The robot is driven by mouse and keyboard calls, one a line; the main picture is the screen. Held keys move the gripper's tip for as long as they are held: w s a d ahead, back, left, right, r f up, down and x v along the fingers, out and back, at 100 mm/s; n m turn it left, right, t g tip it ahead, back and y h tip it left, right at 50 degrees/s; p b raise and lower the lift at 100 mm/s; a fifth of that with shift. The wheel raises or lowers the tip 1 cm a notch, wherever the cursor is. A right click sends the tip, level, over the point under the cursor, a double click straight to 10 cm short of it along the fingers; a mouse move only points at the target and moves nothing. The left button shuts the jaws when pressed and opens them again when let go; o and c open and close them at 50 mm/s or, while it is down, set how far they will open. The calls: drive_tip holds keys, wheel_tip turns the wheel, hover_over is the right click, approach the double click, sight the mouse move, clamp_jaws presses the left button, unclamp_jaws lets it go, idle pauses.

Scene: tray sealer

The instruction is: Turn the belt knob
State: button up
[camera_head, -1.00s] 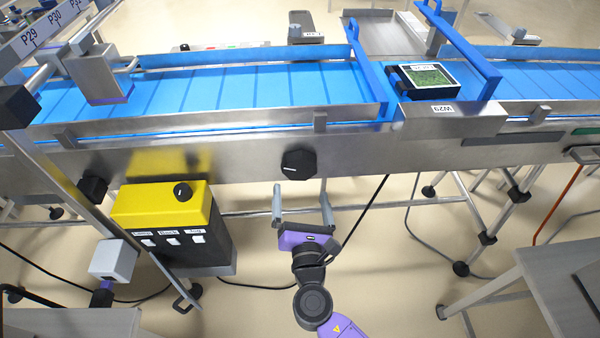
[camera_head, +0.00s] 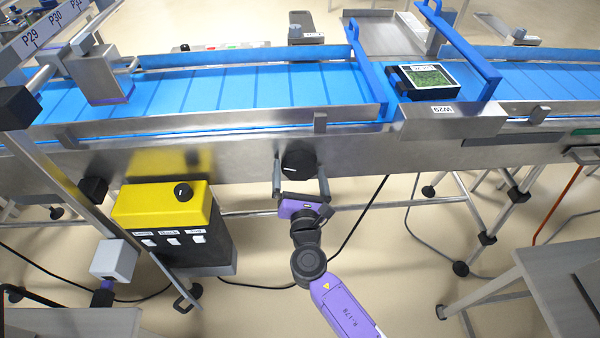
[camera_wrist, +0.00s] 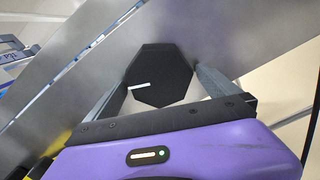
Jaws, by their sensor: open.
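The belt knob (camera_head: 299,162) is a black faceted knob on the steel side of the conveyor, below the blue belt. In the wrist view the knob (camera_wrist: 159,76) shows a white pointer line toward its left side. My gripper (camera_head: 300,170) is open, with one finger on each side of the knob in the head view. In the wrist view the gripper (camera_wrist: 160,88) has its fingers left and right of the knob; the right finger looks close to its edge. I cannot tell whether either finger touches it.
A yellow-topped control box (camera_head: 160,205) with a black dial and several labelled switches hangs left of my gripper. A black tray with green contents (camera_head: 428,78) sits on the conveyor by blue guide rails (camera_head: 462,48). A steel table (camera_head: 555,290) stands at lower right.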

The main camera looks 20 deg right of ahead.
drive_tip(key=c, duration=1.2)
drive_tip(key=shift+o, duration=0.2)
drive_tip(key=shift+m+b, duration=0.4)
drive_tip(key=shift+f+m+b, duration=0.15)
drive_tip(key=shift+m+b, duration=0.75)
drive_tip(key=shift+m, duration=0.1)
drive_tip(key=m+b, duration=0.2)
drive_tip(key=shift+m, duration=0.4)
drive_tip(key=m+b, duration=0.4)
drive_tip(key=m, duration=0.1)
drive_tip(key=shift+a, duration=0.1)
drive_tip(key=m+b, duration=0.5)
drive_tip(key=shift+m, duration=0.4)
drive_tip(key=m+b, duration=0.2)
drive_tip(key=r+m+b, duration=0.1)
drive_tip(key=m+b, duration=0.1)
drive_tip(key=m, duration=0.1)
drive_tip(key=shift+m, duration=0.3)
